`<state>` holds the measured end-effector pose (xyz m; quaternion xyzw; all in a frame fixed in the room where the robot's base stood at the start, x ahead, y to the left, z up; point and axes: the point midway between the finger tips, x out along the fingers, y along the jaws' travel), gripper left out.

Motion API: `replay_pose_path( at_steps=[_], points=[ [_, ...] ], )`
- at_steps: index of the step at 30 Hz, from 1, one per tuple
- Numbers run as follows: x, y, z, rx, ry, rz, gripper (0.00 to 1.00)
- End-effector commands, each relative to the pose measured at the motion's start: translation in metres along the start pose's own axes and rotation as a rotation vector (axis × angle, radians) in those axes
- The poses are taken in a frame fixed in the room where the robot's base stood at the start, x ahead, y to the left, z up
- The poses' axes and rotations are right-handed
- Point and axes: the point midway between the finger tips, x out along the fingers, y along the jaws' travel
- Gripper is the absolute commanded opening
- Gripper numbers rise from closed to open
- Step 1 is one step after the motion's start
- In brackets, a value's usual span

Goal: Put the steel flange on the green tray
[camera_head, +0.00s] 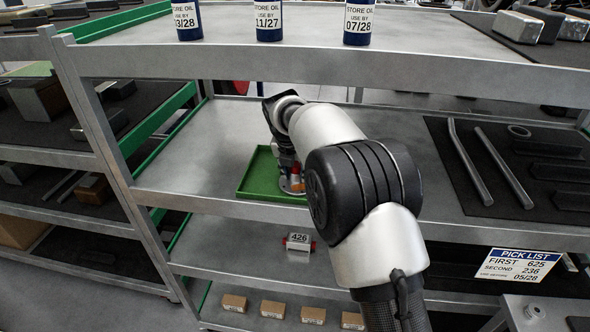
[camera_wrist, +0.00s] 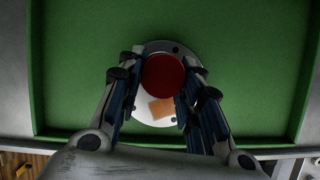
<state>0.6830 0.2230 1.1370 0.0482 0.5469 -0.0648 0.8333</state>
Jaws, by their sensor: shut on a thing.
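The steel flange (camera_wrist: 149,113) is a round pale disc with a red round part (camera_wrist: 162,76) at its middle and a small orange patch. My gripper (camera_wrist: 160,84) is shut on the flange, with one finger on each side of the red part. The green tray (camera_wrist: 75,75) fills the wrist view behind the flange. In the head view the green tray (camera_head: 258,177) lies on the middle shelf, and the flange (camera_head: 292,186) is low at its right part. I cannot tell whether the flange touches the tray floor. My arm hides the tray's right side.
The shelf (camera_head: 195,160) left of the tray is bare. A dark mat (camera_head: 463,195) with metal bars and a ring lies to the right. Blue oil cans (camera_head: 268,22) stand on the shelf above. A box marked 426 (camera_head: 298,241) and several small cartons are below.

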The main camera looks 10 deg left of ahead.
Motion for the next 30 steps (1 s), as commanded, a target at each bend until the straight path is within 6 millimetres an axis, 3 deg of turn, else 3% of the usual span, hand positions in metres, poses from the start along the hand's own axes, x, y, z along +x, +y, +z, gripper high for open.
replay_pose_path(
  at_steps=[1,2,10,20,24,30],
  points=[
    [0.000,0.001,0.000,0.000,-0.002,0.001,0.00],
    [0.001,0.000,-0.001,-0.001,0.001,0.000,0.35],
    [0.001,0.001,-0.001,-0.001,0.001,0.000,0.53],
    [0.000,0.001,-0.001,-0.001,0.000,0.000,0.53],
    [-0.015,0.001,0.001,-0.001,-0.001,0.001,0.53],
    [-0.026,0.000,-0.027,-0.005,0.002,-0.001,0.53]
  ],
)
